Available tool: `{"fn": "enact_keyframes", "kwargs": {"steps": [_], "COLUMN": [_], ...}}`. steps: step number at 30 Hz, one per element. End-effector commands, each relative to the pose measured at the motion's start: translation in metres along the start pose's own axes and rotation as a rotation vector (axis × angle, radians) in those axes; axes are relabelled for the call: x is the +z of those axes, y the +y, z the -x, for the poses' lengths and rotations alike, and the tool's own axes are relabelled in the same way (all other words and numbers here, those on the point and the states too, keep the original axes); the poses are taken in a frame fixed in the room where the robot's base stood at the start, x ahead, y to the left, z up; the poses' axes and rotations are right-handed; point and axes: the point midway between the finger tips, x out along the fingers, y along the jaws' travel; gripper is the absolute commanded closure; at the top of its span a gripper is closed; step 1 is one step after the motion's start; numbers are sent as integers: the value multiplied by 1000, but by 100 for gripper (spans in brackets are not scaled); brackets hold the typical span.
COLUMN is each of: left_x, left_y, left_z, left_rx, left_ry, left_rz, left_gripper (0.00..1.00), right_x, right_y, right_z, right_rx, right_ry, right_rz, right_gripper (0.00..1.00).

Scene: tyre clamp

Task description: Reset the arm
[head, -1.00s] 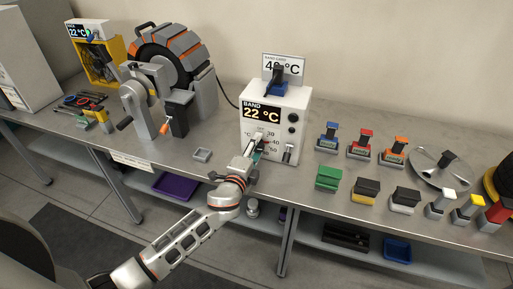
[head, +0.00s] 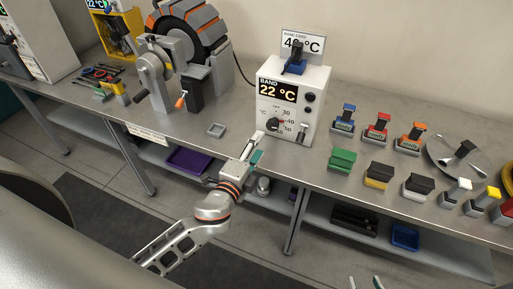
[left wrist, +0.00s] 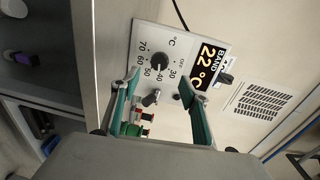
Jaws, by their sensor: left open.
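My left gripper (head: 257,148) is open and empty in front of the white band heater box (head: 291,103), over the bench's front part. It is apart from the box's dark dial (head: 273,125). In the left wrist view its two green-lined fingers (left wrist: 158,92) stand wide apart, with the dial (left wrist: 161,61) and a small lever (left wrist: 151,98) beyond them. The box display reads 22 °C. The dial's exact setting is hard to tell. Two fingertips of my right gripper (head: 365,283) show apart at the bottom edge of the head view; the rest is out of view.
The grey bench (head: 240,112) holds a tyre machine (head: 185,55) at left and several coloured-handled blocks (head: 377,127) at right. Purple (head: 188,160) and blue (head: 405,237) bins sit on the lower shelf.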

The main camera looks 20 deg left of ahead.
Motion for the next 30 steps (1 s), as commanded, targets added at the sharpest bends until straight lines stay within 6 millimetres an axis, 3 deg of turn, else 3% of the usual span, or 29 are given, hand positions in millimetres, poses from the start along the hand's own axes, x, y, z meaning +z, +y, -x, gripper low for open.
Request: {"fn": "enact_keyframes", "kwargs": {"steps": [16, 19, 23, 27, 30], "left_x": [0, 0, -1, -5, -7], "left_y": [0, 12, 60, 131, 171], "left_z": [3, 8, 33, 85, 126], "left_rx": [1, 27, 143, 320, 422], "left_ry": [0, 2, 5, -29, -83], "left_rz": [1, 44, 249, 618, 884], "left_gripper": [55, 55, 55, 55, 55], "right_x": [0, -1, -1, -1, -1], "right_y": [0, 0, 0, 0, 0], "right_z": [0, 0, 0, 0, 0], "right_rx": [0, 0, 0, 0, 0], "right_ry": [1, 1, 2, 2, 2], "right_rz": [-1, -1, -1, -1, -1], "right_gripper": [60, 60, 60, 60, 60]}}
